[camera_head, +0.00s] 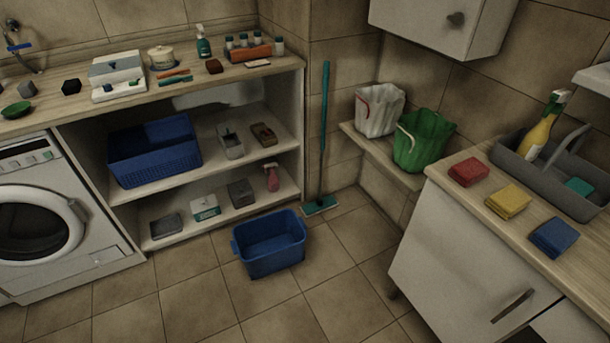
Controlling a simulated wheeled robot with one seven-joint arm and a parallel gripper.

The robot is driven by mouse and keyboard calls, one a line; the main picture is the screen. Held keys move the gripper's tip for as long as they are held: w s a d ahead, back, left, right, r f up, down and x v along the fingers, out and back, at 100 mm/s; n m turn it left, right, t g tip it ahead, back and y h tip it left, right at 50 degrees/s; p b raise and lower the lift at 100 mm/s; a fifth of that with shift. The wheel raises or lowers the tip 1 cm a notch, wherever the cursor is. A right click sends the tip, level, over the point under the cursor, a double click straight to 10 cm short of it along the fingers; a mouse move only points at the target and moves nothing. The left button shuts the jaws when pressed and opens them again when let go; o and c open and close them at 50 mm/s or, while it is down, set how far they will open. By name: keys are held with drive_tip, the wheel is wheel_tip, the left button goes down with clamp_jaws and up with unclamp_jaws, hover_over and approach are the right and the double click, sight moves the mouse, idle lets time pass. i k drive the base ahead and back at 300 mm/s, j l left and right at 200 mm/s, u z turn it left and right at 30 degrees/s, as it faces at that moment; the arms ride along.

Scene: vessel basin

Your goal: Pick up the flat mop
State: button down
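The flat mop (323,125) stands nearly upright in the corner, to the right of the open shelf unit. It has a long teal handle that is dark in its lower part. Its flat teal and white head (320,205) rests on the tiled floor. The handle's top is close to the tiled wall; I cannot tell whether it touches. My gripper is not in view.
A blue tub (270,258) stands on the floor in front of the mop. A wall shelf (378,152) with a white bucket (379,112) and a green bucket (421,143) juts out right of the handle. A white cabinet (455,260) stands at right. The floor (185,290) in front is clear.

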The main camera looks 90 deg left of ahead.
sight(322, 205)
drive_tip(key=u, duration=2.35)
